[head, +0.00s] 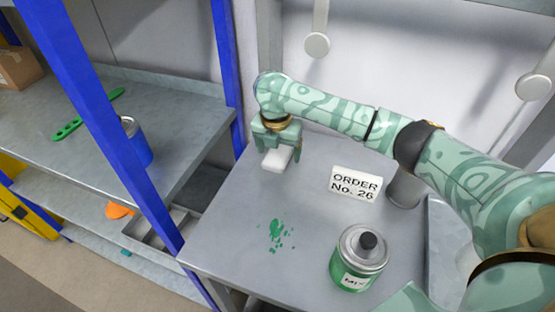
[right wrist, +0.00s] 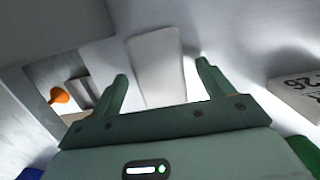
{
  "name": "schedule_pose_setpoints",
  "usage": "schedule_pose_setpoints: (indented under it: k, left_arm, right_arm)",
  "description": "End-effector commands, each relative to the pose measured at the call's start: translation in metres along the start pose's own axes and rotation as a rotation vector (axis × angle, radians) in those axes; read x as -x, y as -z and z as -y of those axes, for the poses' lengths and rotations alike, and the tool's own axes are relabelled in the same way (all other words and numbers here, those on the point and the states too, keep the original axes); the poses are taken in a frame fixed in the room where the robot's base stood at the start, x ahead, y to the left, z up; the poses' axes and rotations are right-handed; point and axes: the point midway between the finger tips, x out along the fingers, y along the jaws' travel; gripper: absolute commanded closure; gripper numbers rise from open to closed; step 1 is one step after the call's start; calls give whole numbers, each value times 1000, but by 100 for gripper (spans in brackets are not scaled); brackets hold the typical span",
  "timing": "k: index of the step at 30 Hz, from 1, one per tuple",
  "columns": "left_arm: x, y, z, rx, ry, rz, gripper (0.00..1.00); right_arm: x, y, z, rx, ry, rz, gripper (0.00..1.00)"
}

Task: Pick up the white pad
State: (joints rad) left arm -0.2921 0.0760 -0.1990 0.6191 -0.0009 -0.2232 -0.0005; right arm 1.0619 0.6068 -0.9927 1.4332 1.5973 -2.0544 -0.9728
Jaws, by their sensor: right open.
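The white pad (head: 277,159) lies on the grey table (head: 215,225) towards its back left, near the edge on the shelf side. My right gripper (head: 279,158) is directly over the pad, with its fingers pointing down on either side of it. In the right wrist view the white pad (right wrist: 158,65) shows between and beyond the two open fingertips (right wrist: 162,78), with a gap to each finger. Nothing is gripped. I cannot tell how far above the table the fingertips are. My left gripper is not in view.
An order sign (head: 356,184) stands right of the pad. A can labelled MIX (head: 358,258) stands at the table's front right. Green splashes (head: 278,236) mark the table's middle. A blue shelf post (head: 226,60) rises left of the gripper; a blue can (head: 136,142) stands on the shelf.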

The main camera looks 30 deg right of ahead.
Motion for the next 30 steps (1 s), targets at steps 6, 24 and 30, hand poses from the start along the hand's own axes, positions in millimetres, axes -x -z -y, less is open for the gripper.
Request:
schedule_pose_setpoints:
  k: [6,24,30]
  left_arm:
    - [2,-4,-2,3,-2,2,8]
    - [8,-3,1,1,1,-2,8]
    - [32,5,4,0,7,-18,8]
  right_arm:
    - [2,0,0,0,-1,1,37]
    - [11,-2,0,-1,-1,1,68]
    - [47,-4,2,-1,-3,2,68]
